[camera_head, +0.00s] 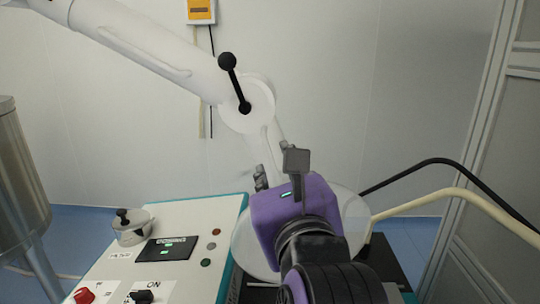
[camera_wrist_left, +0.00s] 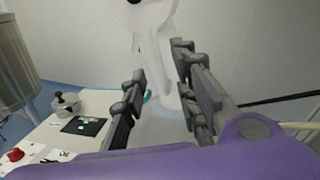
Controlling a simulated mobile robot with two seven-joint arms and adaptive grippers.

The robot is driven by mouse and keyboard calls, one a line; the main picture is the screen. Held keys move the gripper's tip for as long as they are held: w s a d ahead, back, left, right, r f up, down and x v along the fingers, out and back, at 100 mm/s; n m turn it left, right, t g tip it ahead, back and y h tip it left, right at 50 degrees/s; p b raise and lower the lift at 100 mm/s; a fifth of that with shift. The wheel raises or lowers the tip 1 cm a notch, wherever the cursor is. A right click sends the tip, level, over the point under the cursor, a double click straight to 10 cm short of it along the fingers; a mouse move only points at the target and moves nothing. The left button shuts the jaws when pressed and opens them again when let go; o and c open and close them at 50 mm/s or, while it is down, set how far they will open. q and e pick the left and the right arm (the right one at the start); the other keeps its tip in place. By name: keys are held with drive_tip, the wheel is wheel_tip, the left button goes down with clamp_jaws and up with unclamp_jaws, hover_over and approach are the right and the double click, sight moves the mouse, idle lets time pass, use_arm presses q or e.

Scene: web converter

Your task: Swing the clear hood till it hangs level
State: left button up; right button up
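The clear hood (camera_head: 246,250) is a see-through round shell at the lower end of a white jointed arm (camera_head: 262,150). It shows on both sides of my purple left gripper (camera_head: 271,166), which hides its middle. Its exact tilt is hard to judge. In the left wrist view the two grey fingers of my left gripper (camera_wrist_left: 160,95) stand apart. The white tube (camera_wrist_left: 165,65) and a pale part of the hood (camera_wrist_left: 160,128) show between and beyond them. I cannot tell whether the fingers touch the hood. My right gripper is not in view.
A control panel (camera_head: 190,226) with a red knob (camera_head: 84,296), a black switch and a small display stands at left. A metal pot-like lid (camera_head: 131,227) sits on it. A steel vessel (camera_head: 20,180) is far left. Black and cream hoses (camera_head: 440,195) run right.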

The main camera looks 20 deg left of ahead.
sight(271, 157)
use_arm(q)
drive_tip(key=p+x, duration=0.1)
drive_tip(key=x, duration=0.5)
drive_tip(key=shift+w+a, duration=0.25)
drive_tip(key=shift+a, duration=0.05)
clamp_jaws()
